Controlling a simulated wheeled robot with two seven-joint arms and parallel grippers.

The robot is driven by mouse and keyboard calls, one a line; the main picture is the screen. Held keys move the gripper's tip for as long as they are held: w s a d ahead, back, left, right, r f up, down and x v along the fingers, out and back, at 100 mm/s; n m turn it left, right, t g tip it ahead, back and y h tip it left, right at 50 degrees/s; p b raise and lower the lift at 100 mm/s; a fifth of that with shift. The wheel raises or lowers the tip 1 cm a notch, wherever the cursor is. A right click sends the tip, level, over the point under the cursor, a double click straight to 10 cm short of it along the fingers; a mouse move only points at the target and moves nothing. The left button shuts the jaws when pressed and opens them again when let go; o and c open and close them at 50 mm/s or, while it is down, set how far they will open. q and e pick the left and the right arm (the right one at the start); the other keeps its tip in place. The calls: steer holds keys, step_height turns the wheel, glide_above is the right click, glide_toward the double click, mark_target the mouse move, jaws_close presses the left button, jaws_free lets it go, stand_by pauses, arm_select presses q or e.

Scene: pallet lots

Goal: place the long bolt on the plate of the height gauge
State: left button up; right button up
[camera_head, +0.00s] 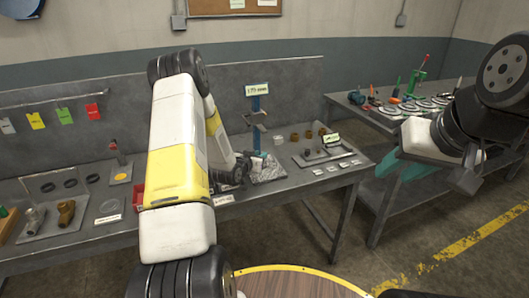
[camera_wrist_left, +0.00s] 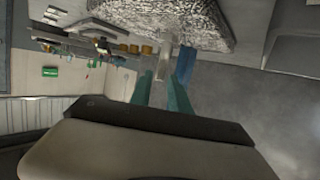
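The height gauge has a blue column (camera_head: 256,122) on a speckled grey plate (camera_head: 268,170), at the back of the middle bench. My left gripper (camera_head: 244,164) is low beside the plate's left edge. In the left wrist view the plate (camera_wrist_left: 170,22) is at the top, and a pale upright piece (camera_wrist_left: 163,58), perhaps the long bolt, is at my teal fingertips (camera_wrist_left: 160,78). A blue part (camera_wrist_left: 185,62) is right behind. I cannot tell whether the fingers grip the pale piece. My right gripper (camera_head: 396,170) is open and empty, in front of the right bench.
The middle bench (camera_head: 235,208) has brass fittings (camera_head: 66,212) at left, a red bin (camera_head: 138,196), and a tray of small parts (camera_head: 325,155) right of the gauge. The right bench (camera_head: 362,110) holds green-based parts and tools. A round wooden top (camera_head: 290,284) is in front.

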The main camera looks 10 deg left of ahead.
arm_select(q)
steer(key=v, duration=0.5)
steer(key=shift+s+r, duration=0.1)
steer(key=s+d+r+g+y, duration=0.1)
steer(key=s+r+g, duration=0.1)
steer(key=s+r, duration=0.6)
steer(key=s+d+r+g+y, duration=0.1)
steer(key=s+r+g, duration=0.15)
steer(key=r, duration=0.95)
steer(key=s+d+r+g, duration=0.2)
steer(key=s+d+r, duration=0.1)
steer(key=s, duration=0.9)
steer(key=s+d+r+n+g+h, duration=0.1)
steer(key=s+d+r, duration=0.2)
steer(key=s, duration=1)
steer(key=shift+s+d+n+g, duration=0.15)
steer(key=shift+s+n+g, duration=0.15)
steer(key=shift+s+g, duration=0.05)
